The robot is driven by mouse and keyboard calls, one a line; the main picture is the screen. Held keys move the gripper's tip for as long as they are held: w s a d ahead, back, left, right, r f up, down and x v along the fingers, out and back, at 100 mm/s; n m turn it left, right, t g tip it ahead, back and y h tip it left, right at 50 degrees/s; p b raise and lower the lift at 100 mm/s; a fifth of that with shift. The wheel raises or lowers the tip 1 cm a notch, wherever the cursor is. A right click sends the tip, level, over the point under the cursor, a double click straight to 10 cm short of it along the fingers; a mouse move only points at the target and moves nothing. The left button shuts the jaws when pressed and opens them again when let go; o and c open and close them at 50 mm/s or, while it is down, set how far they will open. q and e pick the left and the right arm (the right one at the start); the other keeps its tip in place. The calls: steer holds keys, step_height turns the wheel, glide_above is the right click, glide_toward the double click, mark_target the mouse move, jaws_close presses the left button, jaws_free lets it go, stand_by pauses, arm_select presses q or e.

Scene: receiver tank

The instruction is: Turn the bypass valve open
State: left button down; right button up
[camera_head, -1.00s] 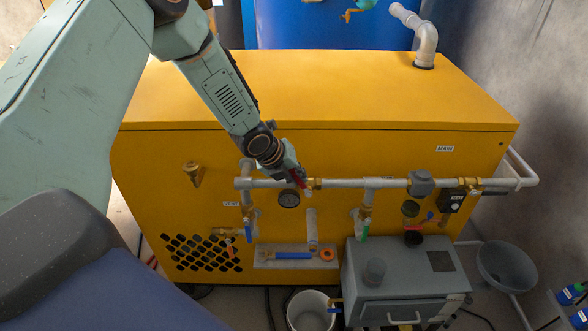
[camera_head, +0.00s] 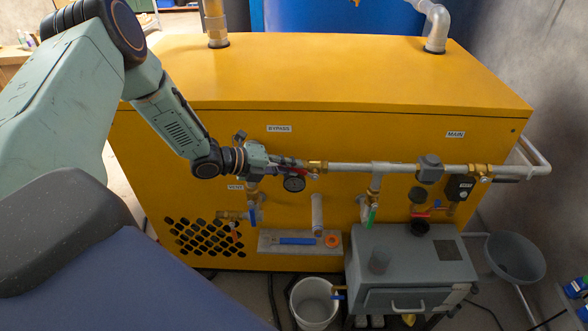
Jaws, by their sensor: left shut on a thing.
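The bypass valve (camera_head: 315,167) is a brass fitting on the grey horizontal pipe, below and right of the BYPASS label (camera_head: 279,128) on the yellow cabinet. Its red lever (camera_head: 291,169) points left from the valve, roughly along the pipe. My left gripper (camera_head: 290,165) reaches in from the upper left and is shut on the red lever. Its fingers hide part of the lever and the pipe behind. My right gripper is not in view.
Below are a blue-handled vent valve (camera_head: 252,215), a green-handled valve (camera_head: 371,216), a shelf with a blue tool (camera_head: 297,241), a grey box (camera_head: 405,265) and a white bucket (camera_head: 314,303).

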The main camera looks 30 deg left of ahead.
arm_select(q)
steer(key=shift+s+a+f+n+t+h+b, duration=0.15)
steer(key=shift+f+n+t+h+b, duration=0.55)
steer(key=shift+b, duration=1.85)
steer(key=shift+a+f+n+t+h+b, duration=0.25)
steer(key=shift+f+t+h+b, duration=0.95)
steer(key=shift+b, duration=1.35)
steer(key=shift+r, duration=0.1)
steer(key=c, duration=1.3)
jaws_free()
